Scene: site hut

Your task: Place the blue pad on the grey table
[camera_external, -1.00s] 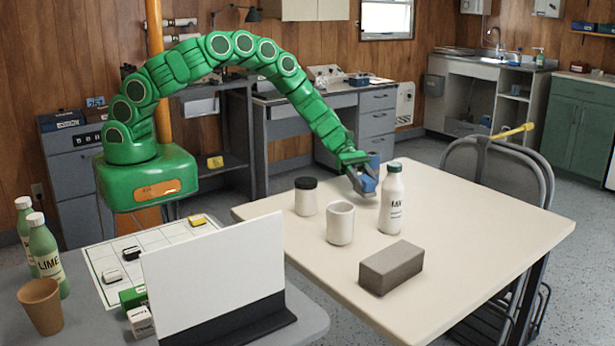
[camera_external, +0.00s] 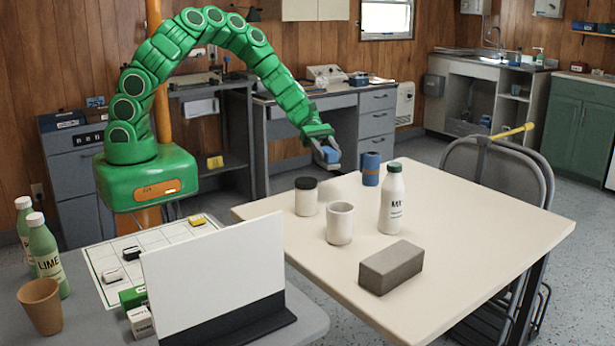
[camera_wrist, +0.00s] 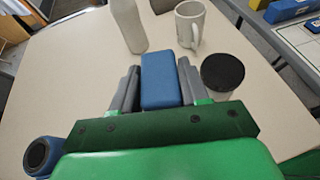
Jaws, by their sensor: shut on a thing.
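My gripper (camera_external: 328,158) is shut on the blue pad (camera_external: 331,155) and holds it above the far left part of the cream table. In the wrist view the blue pad (camera_wrist: 160,80) sits between the two grey fingers of my gripper (camera_wrist: 158,85). The grey table (camera_external: 85,318) is at the lower left in the external view, partly hidden behind a white upright panel. Its visible top carries a gridded white sheet with small blocks.
The cream table (camera_external: 480,230) carries a blue cylinder (camera_external: 371,175), a white bottle (camera_external: 391,205), a mug (camera_external: 340,224), a dark-lidded jar (camera_external: 306,198) and a grey block (camera_external: 391,268). The white panel (camera_external: 215,278), green bottles (camera_external: 47,255) and brown cup (camera_external: 41,307) stand on the grey table.

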